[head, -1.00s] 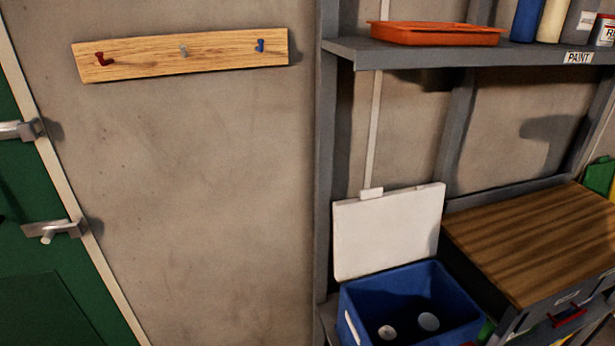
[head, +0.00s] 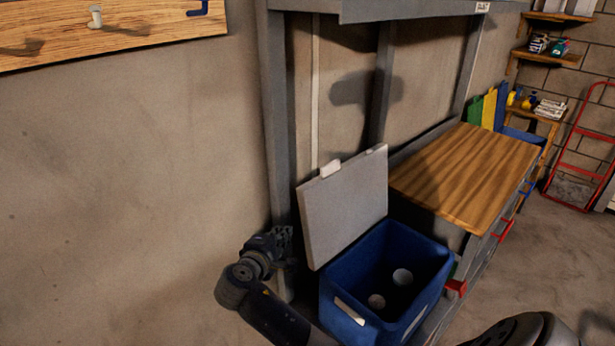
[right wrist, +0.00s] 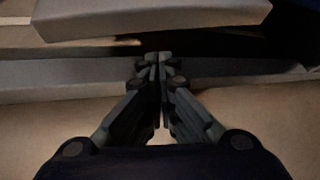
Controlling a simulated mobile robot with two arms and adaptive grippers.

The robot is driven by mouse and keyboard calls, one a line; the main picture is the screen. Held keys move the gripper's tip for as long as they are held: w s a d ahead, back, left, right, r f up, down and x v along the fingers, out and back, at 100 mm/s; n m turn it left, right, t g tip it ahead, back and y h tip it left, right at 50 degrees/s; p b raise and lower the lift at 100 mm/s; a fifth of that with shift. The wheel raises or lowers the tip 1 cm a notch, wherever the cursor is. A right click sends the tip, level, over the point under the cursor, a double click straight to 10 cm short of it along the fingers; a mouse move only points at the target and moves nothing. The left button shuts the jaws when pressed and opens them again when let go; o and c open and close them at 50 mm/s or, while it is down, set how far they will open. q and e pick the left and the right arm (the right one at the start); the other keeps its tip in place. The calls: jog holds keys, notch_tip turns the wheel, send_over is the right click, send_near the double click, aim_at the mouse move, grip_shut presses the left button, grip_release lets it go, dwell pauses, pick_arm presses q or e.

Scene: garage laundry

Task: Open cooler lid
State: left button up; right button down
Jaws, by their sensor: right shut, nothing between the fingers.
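The blue cooler (head: 348,290) stands low at the shelf unit, its inside visible with two pale round things at the bottom. Its white-grey lid (head: 345,200) stands up and open at the cooler's back left side. My right gripper (head: 284,243) is just left of the lid, close to the shelf post; I cannot tell whether it touches the lid. In the right wrist view the fingers (right wrist: 156,62) are shut together with nothing between them, and a pale slab, probably the lid, lies ahead of them. My left gripper is not in view.
A cabinet with a wooden top (head: 470,175) stands right of the cooler. The grey shelf post (head: 278,130) and the wall are close to my gripper. A red hand truck (head: 585,150) stands at the far right. Floor at the right is open.

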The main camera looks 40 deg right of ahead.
notch_tip(320, 180, up, 14)
jog(key=s+d+m+g+h, duration=0.1)
jog(key=d+m+h, duration=0.1)
jog(key=h, duration=0.2)
pick_arm(q)
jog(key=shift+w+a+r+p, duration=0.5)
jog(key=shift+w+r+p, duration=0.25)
jog(key=shift+p, duration=0.25)
pick_arm(e)
jog(key=x, duration=0.9)
jog(key=shift+d, duration=0.35)
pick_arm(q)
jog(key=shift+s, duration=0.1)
pick_arm(e)
jog(key=shift+w, duration=0.15)
